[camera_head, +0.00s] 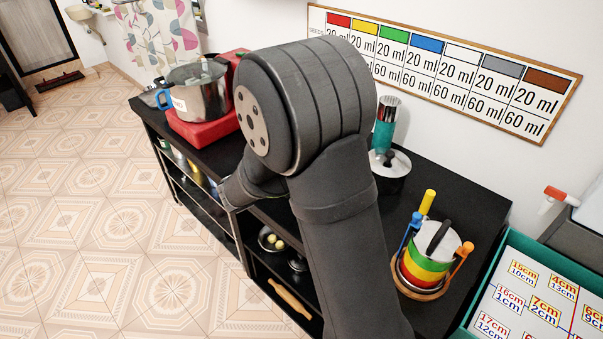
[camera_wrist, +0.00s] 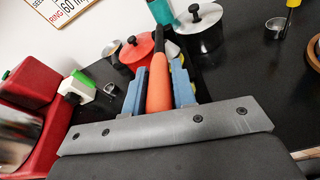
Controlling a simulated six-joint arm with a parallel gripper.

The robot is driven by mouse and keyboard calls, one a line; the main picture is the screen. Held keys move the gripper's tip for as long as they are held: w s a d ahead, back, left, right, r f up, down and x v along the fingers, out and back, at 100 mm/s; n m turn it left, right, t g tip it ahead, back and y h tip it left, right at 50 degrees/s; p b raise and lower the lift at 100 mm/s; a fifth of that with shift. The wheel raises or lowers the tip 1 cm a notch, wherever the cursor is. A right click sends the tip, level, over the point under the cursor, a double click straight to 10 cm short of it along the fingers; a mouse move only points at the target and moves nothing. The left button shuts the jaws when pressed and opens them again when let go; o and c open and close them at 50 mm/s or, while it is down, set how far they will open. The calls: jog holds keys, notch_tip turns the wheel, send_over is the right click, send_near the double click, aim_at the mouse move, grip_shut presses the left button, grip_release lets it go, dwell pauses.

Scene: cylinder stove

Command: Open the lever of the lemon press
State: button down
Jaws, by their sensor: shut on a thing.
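An orange handle (camera_wrist: 158,95) with a dark upper end stands between my gripper's blue fingers in the wrist view; it appears to be the lever of the lemon press. My gripper (camera_wrist: 159,70) is shut on it, one finger on each side. The rest of the press cannot be made out clearly. In the head view my arm hides the gripper and the handle.
A red-lidded pot (camera_wrist: 137,50) and a white-lidded pot (camera_wrist: 199,20) stand beyond the gripper. A red appliance (camera_head: 205,128) carries a steel pot (camera_head: 198,92) at the counter's left end. A striped stacked container (camera_head: 428,262) stands at the right.

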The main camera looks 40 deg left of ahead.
jog(key=w+r+g, duration=0.1)
jog(key=r, duration=0.1)
jog(key=w+r+g, duration=0.1)
jog(key=r, duration=0.1)
jog(key=r+g, duration=0.2)
jog(key=shift+w+r, duration=0.35)
jog(key=shift+w, duration=0.05)
jog(key=w+r+g, duration=0.5)
jog(key=w+r, duration=0.1)
jog(key=shift+w+g, duration=0.35)
jog(key=shift+g, duration=0.05)
jog(key=c, duration=1.2)
grip_release()
